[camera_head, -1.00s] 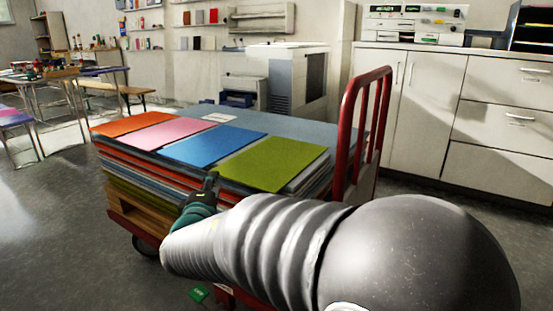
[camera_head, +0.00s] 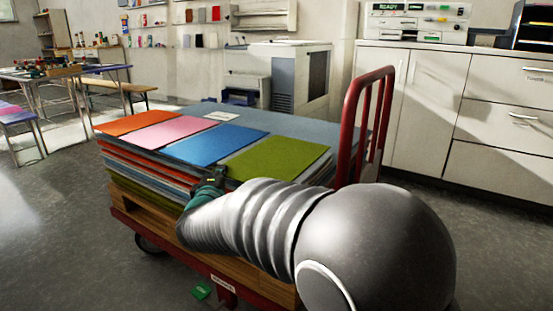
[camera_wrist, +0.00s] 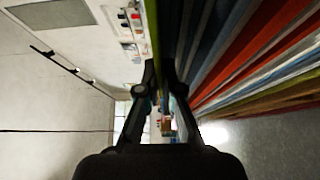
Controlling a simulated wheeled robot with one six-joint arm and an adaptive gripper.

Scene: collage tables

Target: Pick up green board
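The green board (camera_head: 281,157) lies flat on top of a stack of boards, at the end near the red handle. My gripper (camera_head: 219,174) is low at the near left corner of the green board, partly hidden by my own arm. In the wrist view, my gripper's two fingertips (camera_wrist: 159,72) are close together. The thin edge of the green board (camera_wrist: 153,25) runs down between them. I cannot tell whether the fingers press on it.
The stack rests on a trolley with a red handle (camera_head: 388,92). Blue (camera_head: 212,145), pink (camera_head: 173,132) and orange (camera_head: 134,121) boards lie left of the green one. White cabinets (camera_head: 425,105) stand to the right. Floor is clear at the left front.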

